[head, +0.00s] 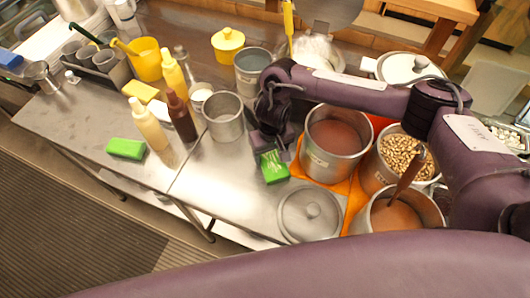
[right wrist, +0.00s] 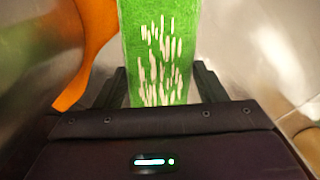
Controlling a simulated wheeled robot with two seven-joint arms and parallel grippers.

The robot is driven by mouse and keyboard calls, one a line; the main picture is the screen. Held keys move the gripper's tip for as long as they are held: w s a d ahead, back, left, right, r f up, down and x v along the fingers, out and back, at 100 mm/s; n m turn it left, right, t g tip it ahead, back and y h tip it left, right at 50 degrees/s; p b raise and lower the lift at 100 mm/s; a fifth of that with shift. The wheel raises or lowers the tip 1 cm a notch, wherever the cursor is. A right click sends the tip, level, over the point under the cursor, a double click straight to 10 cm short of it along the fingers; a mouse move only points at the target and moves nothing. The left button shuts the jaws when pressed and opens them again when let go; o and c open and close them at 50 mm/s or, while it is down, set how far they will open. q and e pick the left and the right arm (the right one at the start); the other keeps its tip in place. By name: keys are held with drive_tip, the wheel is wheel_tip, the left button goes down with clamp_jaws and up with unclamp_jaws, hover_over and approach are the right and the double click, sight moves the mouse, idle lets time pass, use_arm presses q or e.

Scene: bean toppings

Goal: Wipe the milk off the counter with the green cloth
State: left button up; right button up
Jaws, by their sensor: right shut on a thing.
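My right gripper (head: 268,150) is over the counter (head: 215,182), between the open metal pot and the large pot of brown liquid. It is shut on a green cloth (head: 274,168), a block-like piece with white marks. In the right wrist view the cloth (right wrist: 158,50) stands between the two fingers and runs up out of the frame. Another green block (head: 126,148) lies flat at the left, near the counter's front edge. I cannot make out any milk on the counter. My left gripper is not in view.
A large pot of brown liquid (head: 334,142) stands right of the gripper on an orange cloth (head: 297,166). A metal lid (head: 310,213) lies in front. An open metal pot (head: 223,117) and sauce bottles (head: 181,117) stand left. Bare counter lies between the lid and the bottles.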

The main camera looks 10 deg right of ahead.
drive_tip(key=shift+w+d+f, duration=0.15)
drive_tip(key=shift+d, duration=0.6)
drive_tip(key=shift+o, duration=0.2)
drive_tip(key=shift+d, duration=0.15)
drive_tip(key=shift+w+r+p, duration=0.1)
drive_tip(key=shift+r+p, duration=0.4)
drive_tip(key=shift+p, duration=0.15)
drive_tip(key=r+p, duration=0.3)
drive_tip(key=shift+d, duration=0.4)
drive_tip(key=shift+r+p, duration=0.25)
drive_tip(key=shift+p, duration=0.25)
drive_tip(key=shift+a+r+p, duration=0.25)
drive_tip(key=shift+r+p, duration=0.25)
drive_tip(key=shift+p, duration=0.05)
drive_tip(key=shift+a+r+p, duration=0.25)
drive_tip(key=shift+r+p, duration=0.25)
drive_tip(key=shift+p, duration=0.05)
drive_tip(key=shift+d+r+p, duration=0.1)
drive_tip(key=shift+r+p, duration=0.8)
drive_tip(key=shift+p, duration=0.15)
drive_tip(key=shift+f, duration=0.1)
